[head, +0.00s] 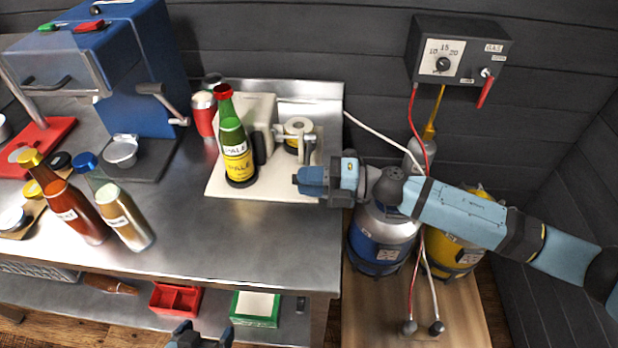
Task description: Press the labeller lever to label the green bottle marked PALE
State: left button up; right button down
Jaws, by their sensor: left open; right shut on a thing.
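The green bottle marked PALE (232,135) stands upright on the labeller's cream base plate (222,192). It has a red cap, a white PALE label and a yellow PALE label below it. The labeller (262,108) has a pale body and a label roll (299,126) right of the bottle. My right gripper (299,179) reaches in from the right and is shut on the labeller lever at the plate's right front; the gripper hides the held part. My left gripper (200,338) is open and empty at the bottom edge, in front of the bench.
A brown bottle (75,205) and a clear bottle with a blue cap (120,212) stand on the bench at left. A blue machine (140,75) and a red can (204,115) are behind. Kegs (380,240) stand right. The bench's front middle (240,245) is clear.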

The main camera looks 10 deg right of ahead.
jog(key=shift+f, duration=0.15)
jog(key=c, duration=1)
grip_release()
jog(key=shift+w, duration=0.1)
jog(key=shift+o, duration=0.2)
jog(key=shift+d, duration=0.1)
jog(key=s+d+b, duration=0.1)
jog(key=s+d, duration=0.1)
jog(key=d, duration=1.1)
jog(key=shift+s+d, duration=0.25)
jog(key=shift+s, duration=0.15)
